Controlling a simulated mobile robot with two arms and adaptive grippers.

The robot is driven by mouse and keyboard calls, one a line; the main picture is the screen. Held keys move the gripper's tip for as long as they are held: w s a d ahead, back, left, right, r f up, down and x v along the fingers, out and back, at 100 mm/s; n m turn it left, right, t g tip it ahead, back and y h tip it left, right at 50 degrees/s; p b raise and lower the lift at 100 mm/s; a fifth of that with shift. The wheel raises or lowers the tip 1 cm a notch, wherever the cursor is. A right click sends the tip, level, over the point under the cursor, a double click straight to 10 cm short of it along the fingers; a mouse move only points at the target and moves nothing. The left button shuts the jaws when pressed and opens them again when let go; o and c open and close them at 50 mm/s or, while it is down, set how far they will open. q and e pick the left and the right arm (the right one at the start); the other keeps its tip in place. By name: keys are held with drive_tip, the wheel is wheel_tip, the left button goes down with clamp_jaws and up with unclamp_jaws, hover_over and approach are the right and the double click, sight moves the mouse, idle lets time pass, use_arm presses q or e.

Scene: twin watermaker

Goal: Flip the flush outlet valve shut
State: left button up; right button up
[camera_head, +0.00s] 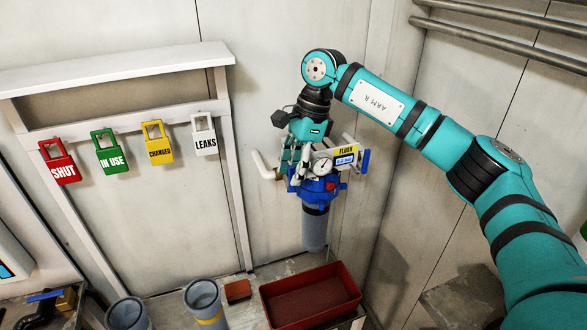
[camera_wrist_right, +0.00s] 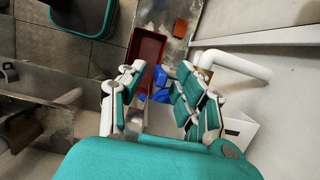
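The filter unit (camera_head: 318,188) on the wall has a blue head, a round gauge (camera_head: 322,165), a yellow FLUSH label (camera_head: 346,151) and a grey bowl below. A blue lever (camera_head: 365,161) stands upright at its right end. A white bent pipe (camera_head: 266,168) leaves its left side; a white pipe also shows in the right wrist view (camera_wrist_right: 235,65), beside a blue lever (camera_wrist_right: 185,71). My right gripper (camera_head: 296,168) hangs in front of the unit's left part. In the wrist view its fingers (camera_wrist_right: 160,98) are apart, with blue parts showing beyond the gap. Contact is unclear. My left gripper is out of view.
A red tray (camera_head: 285,312) lies on the bench below, beside grey cylinders (camera_head: 203,300). Tags SHUT (camera_head: 60,163), IN USE (camera_head: 111,152), CHANGED (camera_head: 157,143) and LEAKS (camera_head: 204,134) hang left. Pipes (camera_head: 500,38) run along the right wall.

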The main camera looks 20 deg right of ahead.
drive_tip(key=v, duration=1.2)
